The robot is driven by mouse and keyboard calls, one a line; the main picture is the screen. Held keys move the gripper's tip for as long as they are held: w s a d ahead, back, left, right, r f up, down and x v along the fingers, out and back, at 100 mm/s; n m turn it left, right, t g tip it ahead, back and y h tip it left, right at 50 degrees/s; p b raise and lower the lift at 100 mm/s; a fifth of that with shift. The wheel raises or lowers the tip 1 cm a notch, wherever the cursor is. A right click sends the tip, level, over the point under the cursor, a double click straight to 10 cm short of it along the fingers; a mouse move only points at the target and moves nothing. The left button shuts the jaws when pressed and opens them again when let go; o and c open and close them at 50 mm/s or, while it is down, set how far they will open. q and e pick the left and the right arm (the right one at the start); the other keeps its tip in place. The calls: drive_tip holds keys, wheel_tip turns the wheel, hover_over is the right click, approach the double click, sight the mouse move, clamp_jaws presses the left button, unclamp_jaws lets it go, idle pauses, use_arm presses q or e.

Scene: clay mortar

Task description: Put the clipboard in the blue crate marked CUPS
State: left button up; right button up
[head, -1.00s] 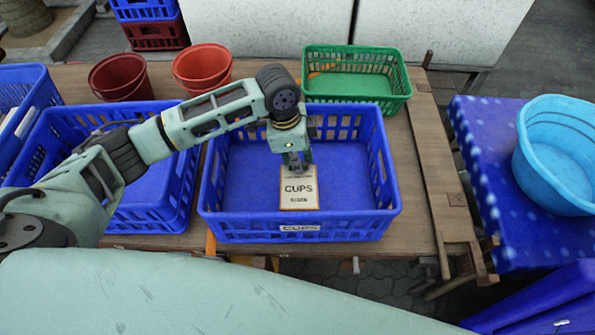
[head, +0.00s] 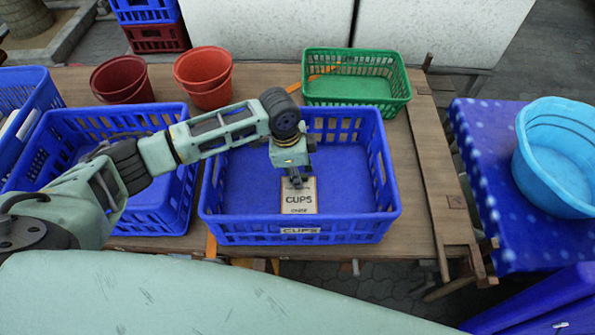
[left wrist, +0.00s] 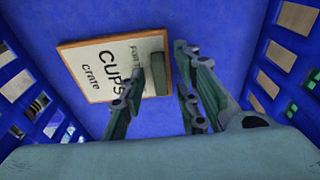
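The clipboard (head: 299,201), with a white sheet reading CUPS on a brown board, lies inside the blue crate marked CUPS (head: 345,229), near its front wall. It looks flat on the crate floor. My left gripper (head: 296,183) is inside the crate, just above the clip end. In the left wrist view the fingers (left wrist: 156,58) stand apart, with a gap between them, and the clipboard (left wrist: 100,68) lies beyond them with its green clip showing in that gap. The left gripper looks open and holds nothing that I can see. My right gripper is not in view.
A second blue crate (head: 183,205) stands close on the left, with another at the far left. A green basket (head: 357,101) and red buckets (head: 203,76) stand behind. A light blue basin (head: 560,155) is on the right table. The CUPS crate's right half is empty.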

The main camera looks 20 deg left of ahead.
use_arm(q)
wheel_tip(320, 180, up, 12)
drive_tip(key=a, duration=0.1)
drive_tip(key=shift+s+a+b, duration=0.3)
drive_tip(key=shift+a, duration=0.05)
idle(0.6)
